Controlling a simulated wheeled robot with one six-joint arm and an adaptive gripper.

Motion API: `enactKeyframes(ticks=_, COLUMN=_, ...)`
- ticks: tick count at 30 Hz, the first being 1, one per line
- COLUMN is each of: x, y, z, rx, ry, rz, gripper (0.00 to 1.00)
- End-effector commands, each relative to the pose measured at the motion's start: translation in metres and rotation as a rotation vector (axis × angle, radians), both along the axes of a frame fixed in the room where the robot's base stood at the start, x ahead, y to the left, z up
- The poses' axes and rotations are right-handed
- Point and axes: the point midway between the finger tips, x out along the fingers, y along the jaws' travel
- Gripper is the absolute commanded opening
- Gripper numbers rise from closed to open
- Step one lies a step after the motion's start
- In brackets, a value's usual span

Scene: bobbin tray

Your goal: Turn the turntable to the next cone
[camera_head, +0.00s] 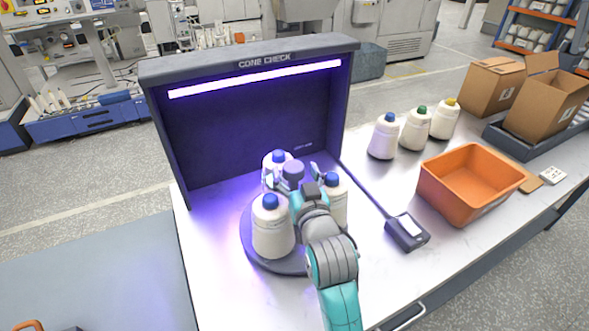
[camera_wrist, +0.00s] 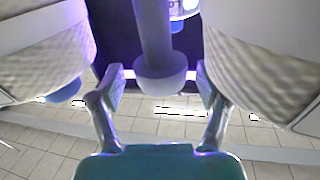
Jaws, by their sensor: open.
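The round grey turntable (camera_head: 262,255) stands in the lit booth and carries white cones with blue tips. One cone (camera_head: 272,230) is at the front left, one (camera_head: 338,203) at the right, partly behind my arm, and one (camera_head: 272,162) at the back. A central post with a purple-grey knob (camera_head: 293,172) rises between them. My gripper (camera_head: 292,177) is open over the middle of the turntable, with a finger to each side of the knob. In the wrist view the knob (camera_wrist: 160,78) shows between the spread fingertips, with gaps on both sides and a cone at each side.
The cone check booth (camera_head: 165,150) has walls behind and beside the turntable. A cabled handheld device (camera_head: 407,231) lies right of my arm. Farther right are an orange bin (camera_head: 462,190), three cones with blue, green and yellow tips (camera_head: 415,130), and cardboard boxes (camera_head: 545,105).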

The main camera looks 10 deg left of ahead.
Motion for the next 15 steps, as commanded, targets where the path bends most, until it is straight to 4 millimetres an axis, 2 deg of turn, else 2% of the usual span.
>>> enactKeyframes(ticks=4, x=0.0091, y=0.0038, z=0.0001, rx=0.0, ry=0.0, rz=0.0, gripper=0.78)
enactKeyframes(ticks=13, x=0.0111, y=0.0047, z=-0.0002, rx=0.0, ry=0.0, rz=0.0, gripper=0.78)
enactKeyframes(ticks=14, x=0.0111, y=0.0047, z=-0.0001, rx=0.0, ry=0.0, rz=0.0, gripper=0.75)
enactKeyframes(ticks=15, x=0.0111, y=0.0047, z=-0.0002, rx=0.0, ry=0.0, rz=0.0, gripper=0.65)
